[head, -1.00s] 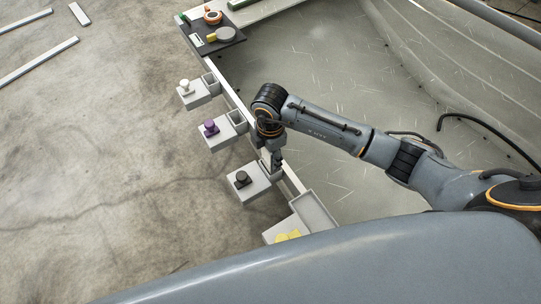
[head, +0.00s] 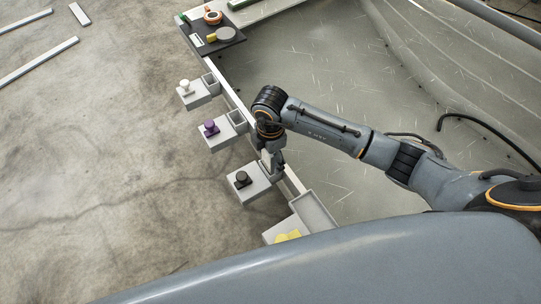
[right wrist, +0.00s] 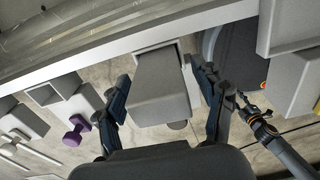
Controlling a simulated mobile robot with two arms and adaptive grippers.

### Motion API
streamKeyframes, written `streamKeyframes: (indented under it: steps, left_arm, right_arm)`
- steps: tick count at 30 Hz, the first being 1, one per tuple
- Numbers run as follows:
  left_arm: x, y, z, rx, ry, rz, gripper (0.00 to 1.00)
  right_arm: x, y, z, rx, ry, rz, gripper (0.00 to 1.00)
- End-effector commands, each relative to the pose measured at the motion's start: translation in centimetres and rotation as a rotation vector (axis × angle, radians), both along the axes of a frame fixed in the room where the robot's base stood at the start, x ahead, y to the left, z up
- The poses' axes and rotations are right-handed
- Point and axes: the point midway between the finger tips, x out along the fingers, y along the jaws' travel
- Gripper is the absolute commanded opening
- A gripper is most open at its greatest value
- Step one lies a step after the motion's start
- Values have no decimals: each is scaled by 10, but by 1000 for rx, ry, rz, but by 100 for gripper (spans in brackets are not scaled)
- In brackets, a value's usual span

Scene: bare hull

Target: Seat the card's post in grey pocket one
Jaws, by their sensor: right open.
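Several small grey blocks with open grey pockets stand along a pale rail. In the head view they bear a white knob (head: 185,87), a purple knob (head: 211,128), a black knob (head: 242,179) and a yellow piece (head: 288,236). I cannot tell which is the card or which pocket is number one. My right gripper (head: 276,170) is low beside the black knob's block (head: 254,189). In the right wrist view my right gripper (right wrist: 160,80) is open, with its fingers on either side of a grey block (right wrist: 160,98). I cannot tell whether they touch it. Any post there is hidden.
A dark tray (head: 225,45) with small parts sits at the rail's far end. White bars (head: 38,62) lie on the concrete floor at left, otherwise clear. A black hose (head: 490,128) lies at right. My other arm shows small in the right wrist view, its gripper unclear.

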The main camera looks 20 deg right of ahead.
Motion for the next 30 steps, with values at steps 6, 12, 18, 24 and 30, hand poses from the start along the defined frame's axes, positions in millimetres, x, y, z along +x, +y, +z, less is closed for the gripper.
streamKeyframes:
  steps: [6,12,18,24,30]
  left_arm:
    - [0,0,0,0,0,0,40]
    - [0,0,0,0,0,0,40]
    - [0,0,0,0,0,-1,40]
    - [0,0,0,0,0,0,40]
    - [0,0,-1,0,0,0,40]
  right_arm:
    - [2,0,42,0,-6,1,69]
    - [2,0,84,1,-6,1,69]
    - [1,0,110,2,-3,0,69]
    - [0,0,116,0,-1,0,69]
    - [1,0,116,0,-1,0,69]
